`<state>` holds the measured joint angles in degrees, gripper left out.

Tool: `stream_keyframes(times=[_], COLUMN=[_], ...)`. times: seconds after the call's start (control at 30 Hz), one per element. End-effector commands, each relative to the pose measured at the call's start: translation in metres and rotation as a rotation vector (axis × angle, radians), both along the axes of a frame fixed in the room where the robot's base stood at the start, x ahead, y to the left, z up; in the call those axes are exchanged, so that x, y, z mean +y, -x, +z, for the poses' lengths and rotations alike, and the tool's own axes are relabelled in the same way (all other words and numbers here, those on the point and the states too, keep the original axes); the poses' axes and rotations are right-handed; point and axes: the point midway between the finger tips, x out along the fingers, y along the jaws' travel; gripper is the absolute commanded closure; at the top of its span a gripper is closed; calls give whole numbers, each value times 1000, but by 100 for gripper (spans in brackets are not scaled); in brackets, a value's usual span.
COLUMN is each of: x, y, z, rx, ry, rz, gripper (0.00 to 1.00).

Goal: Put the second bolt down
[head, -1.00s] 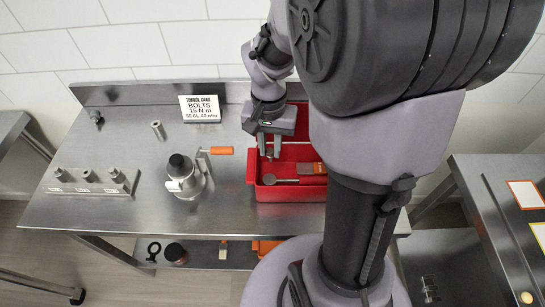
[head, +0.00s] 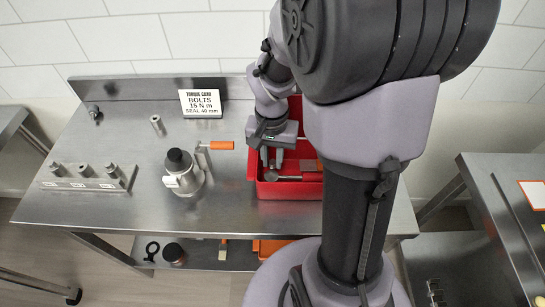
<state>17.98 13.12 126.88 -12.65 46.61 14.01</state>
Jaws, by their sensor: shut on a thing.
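My gripper (head: 271,158) points down over the left part of the red box (head: 252,169). Its fingers are close together, with the tips down inside the box near its back left. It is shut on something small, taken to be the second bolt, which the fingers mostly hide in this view. A dark-headed bolt-like part (head: 95,113) stands at the back left of the steel table (head: 130,215). I cannot tell whether it is another of the bolts.
A round metal device with an orange handle (head: 184,172) stands left of the box. A metal block with several fittings (head: 85,184), a small cylinder (head: 157,125) and a torque card (head: 201,103) are also on the table. The front left of the table is clear.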

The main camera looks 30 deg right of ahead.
Motion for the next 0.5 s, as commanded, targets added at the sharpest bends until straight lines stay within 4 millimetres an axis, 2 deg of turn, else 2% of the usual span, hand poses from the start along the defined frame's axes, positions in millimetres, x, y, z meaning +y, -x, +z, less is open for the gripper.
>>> stream_keyframes(times=[0.07,0.33,0.4,0.5], x=[0,0,0,0], y=[0,0,0,-1], z=[1,2,9,33], rx=[0,0,0,-4], ry=[0,0,0,1], rz=[0,0,0,-1], gripper=[71,71,71,71])
